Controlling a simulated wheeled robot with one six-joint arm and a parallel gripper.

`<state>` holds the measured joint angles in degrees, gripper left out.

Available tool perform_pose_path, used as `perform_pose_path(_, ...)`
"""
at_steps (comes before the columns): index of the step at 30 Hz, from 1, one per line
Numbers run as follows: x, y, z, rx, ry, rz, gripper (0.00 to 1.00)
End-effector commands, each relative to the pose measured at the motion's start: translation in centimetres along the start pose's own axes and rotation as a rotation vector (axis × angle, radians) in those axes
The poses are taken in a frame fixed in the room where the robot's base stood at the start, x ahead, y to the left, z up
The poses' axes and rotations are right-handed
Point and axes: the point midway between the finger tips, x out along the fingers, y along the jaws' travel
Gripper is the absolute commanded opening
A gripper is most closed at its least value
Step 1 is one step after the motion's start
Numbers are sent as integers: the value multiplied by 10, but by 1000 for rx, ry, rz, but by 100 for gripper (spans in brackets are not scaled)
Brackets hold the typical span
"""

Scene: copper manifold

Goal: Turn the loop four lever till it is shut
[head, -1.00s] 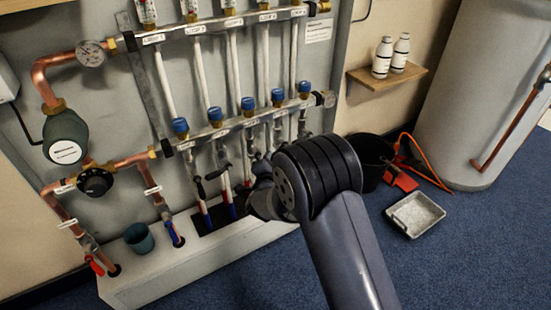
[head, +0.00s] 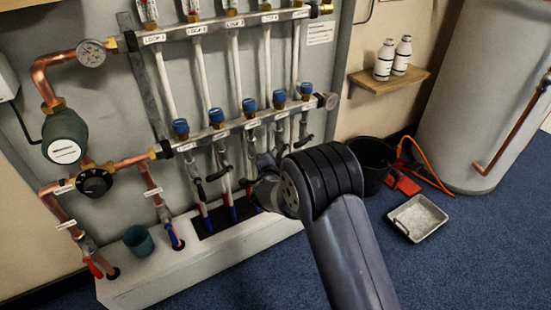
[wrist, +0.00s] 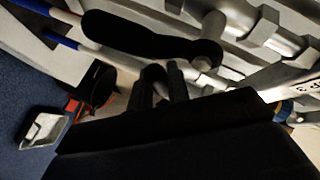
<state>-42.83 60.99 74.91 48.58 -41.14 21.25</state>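The lower manifold bar (head: 215,135) carries a row of valves with blue caps, and black levers hang beneath it. The loop four valve (head: 279,99) is the fourth blue cap from the left; its lever below is partly hidden by my arm. My gripper (head: 254,184) is in front of the levers under the bar, mostly hidden by my wrist. In the wrist view a black lever (wrist: 150,38) lies across just beyond my fingertips (wrist: 164,72), with no clear contact. I cannot tell for certain which loop it belongs to. The fingers are dark and close together.
Neighbouring levers (head: 219,173) and white pipes crowd the space to the left. A black bucket (head: 371,165), red tool (head: 404,184) and grey tray (head: 418,217) are on the floor at right.

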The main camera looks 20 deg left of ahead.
Motion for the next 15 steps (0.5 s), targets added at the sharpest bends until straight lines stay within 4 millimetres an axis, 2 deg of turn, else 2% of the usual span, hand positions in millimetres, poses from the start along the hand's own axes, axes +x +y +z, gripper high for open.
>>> perform_pose_path(1, 0, 0, 0, 0, 0, 0, 10)
perform_pose_path(5, 0, 0, 0, 0, 0, 0, 0)
perform_pose_path(15, 0, 0, 0, 1, -1, 1, 0)
